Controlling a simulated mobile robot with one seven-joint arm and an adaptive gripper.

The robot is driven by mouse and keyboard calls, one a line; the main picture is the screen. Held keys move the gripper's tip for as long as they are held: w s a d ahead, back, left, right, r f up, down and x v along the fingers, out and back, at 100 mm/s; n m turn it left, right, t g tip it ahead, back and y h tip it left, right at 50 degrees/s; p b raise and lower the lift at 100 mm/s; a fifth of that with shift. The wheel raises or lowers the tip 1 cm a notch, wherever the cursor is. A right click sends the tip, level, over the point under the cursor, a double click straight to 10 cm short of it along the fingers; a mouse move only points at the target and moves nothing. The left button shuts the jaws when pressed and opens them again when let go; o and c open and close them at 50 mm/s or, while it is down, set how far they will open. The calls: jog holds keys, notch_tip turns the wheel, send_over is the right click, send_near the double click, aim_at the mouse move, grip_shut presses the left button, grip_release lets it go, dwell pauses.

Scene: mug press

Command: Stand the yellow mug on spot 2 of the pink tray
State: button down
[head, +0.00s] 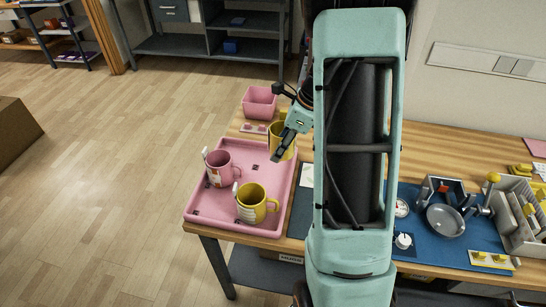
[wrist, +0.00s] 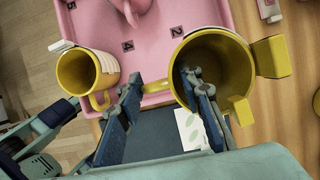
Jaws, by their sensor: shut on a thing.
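My gripper (wrist: 160,82) is shut on a yellow mug (wrist: 216,62); one finger is inside the mug and the other outside, with the handle side between them. In the head view this mug (head: 279,131) is partly hidden behind my gripper (head: 277,157), at the tray's far right edge. It looks upright. The pink tray (head: 229,229) also shows in the wrist view (wrist: 98,20). Its spot mark 2 (wrist: 176,31) lies bare just left of the held mug's rim. Mark 4 (wrist: 127,46) lies bare further left.
A second yellow mug (head: 252,206) with a white tag stands on the tray's front right. A pink mug (head: 221,168) stands to its left. A pink bin (head: 259,102) stands behind the tray. A blue mat (head: 437,233) with a grey device lies to the right.

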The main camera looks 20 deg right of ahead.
aim_at(273, 151)
jog(key=w+f, duration=0.2)
jog(key=f, duration=0.1)
jog(key=w+f, duration=0.1)
jog(key=shift+w+a+f, duration=0.25)
jog(key=shift+w+f, duration=0.05)
jog(key=shift+w, duration=0.05)
jog(key=shift+f, duration=1.4)
jog(key=shift+f, duration=0.1)
jog(key=shift+f, duration=0.15)
jog(key=c, duration=1.4)
grip_release()
jog(key=shift+o, duration=0.2)
jog(key=shift+d+r, duration=0.1)
jog(key=shift+r, duration=0.4)
jog(key=v, duration=1.1)
jog(key=shift+s+r, duration=0.15)
jog(key=shift+r, duration=0.05)
